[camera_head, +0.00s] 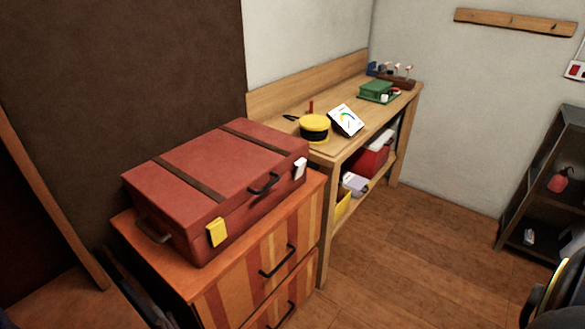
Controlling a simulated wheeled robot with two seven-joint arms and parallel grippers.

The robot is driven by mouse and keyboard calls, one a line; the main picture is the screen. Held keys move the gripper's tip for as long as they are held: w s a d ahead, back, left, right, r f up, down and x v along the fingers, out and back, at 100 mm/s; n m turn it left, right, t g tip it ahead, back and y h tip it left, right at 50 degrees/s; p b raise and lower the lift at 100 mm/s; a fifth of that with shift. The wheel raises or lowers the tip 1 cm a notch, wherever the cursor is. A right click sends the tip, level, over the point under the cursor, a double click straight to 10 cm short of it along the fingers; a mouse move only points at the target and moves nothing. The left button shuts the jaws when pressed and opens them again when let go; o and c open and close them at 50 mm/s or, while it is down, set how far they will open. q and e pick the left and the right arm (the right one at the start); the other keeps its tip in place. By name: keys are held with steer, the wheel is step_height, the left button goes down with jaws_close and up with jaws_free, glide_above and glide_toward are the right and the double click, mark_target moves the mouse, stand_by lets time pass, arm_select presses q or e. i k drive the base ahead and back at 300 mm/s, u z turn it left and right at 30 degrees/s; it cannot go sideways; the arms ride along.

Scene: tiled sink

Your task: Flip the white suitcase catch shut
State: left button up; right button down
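A red suitcase (205,175) lies flat with its lid down on a wooden drawer cabinet. The white catch (300,168) is near the right end of its front side, to the right of the black handle (264,184). Whether the white catch is flipped up or shut is too small to tell. A yellow catch (216,232) sits near the left end of the same side. Neither of my grippers shows in the view. A dark part with a yellow edge at the lower right seems to be my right arm.
The drawer cabinet (252,272) has black pulls on its front. A wooden workbench (290,112) behind it holds a yellow-topped round object (314,127), a tilted white panel (346,120) and a green box (376,89). A dark shelf (545,180) stands at right. The floor between is clear.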

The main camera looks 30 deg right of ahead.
mark_target(300, 170)
steer(key=k, duration=0.5)
steer(key=z, duration=1.25)
steer(key=i, duration=0.85)
steer(key=u, duration=1.15)
